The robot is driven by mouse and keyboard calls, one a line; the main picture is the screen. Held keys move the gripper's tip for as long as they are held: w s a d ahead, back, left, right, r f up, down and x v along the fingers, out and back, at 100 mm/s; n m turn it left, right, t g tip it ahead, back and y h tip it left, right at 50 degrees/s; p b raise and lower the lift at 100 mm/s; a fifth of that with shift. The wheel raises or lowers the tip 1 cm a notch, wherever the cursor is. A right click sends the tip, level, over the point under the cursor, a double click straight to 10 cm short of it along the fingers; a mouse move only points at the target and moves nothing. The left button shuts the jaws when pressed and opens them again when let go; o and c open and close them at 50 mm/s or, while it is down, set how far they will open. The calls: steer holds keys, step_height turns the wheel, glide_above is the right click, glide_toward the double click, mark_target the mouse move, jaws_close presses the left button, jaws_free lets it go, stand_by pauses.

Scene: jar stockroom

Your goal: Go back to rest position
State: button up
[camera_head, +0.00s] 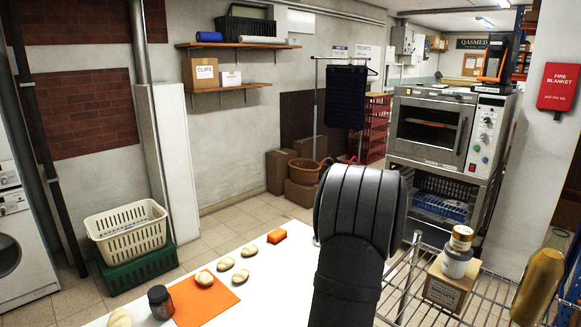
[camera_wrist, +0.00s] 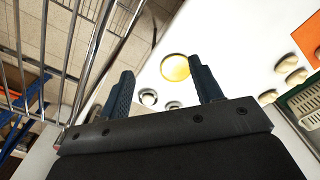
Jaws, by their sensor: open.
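My gripper (camera_wrist: 163,88) shows in the wrist view with its two dark fingers spread wide apart. Nothing is held between them. A round yellow-topped thing (camera_wrist: 176,68) lies beyond the fingers, over or on the white table, and I cannot tell how far below. In the head view, my dark arm rises at the bottom centre and its bent joint hides part of the table. The fingers do not show there.
On the white table (camera_head: 240,264) are an orange mat (camera_head: 222,303), pale dough-like lumps, an orange block (camera_head: 277,236) and a dark-lidded jar (camera_head: 160,302). At right, a wire rack (camera_head: 490,296) carries a cardboard box (camera_head: 447,290), stacked jars (camera_head: 457,265) and a gold bottle (camera_head: 538,288).

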steer(key=s+a+f, duration=0.2)
steer(key=a+f, duration=1.2)
steer(key=shift+a+f, duration=0.15)
steer(key=shift+o, duration=0.4)
steer(key=shift+s, duration=0.1)
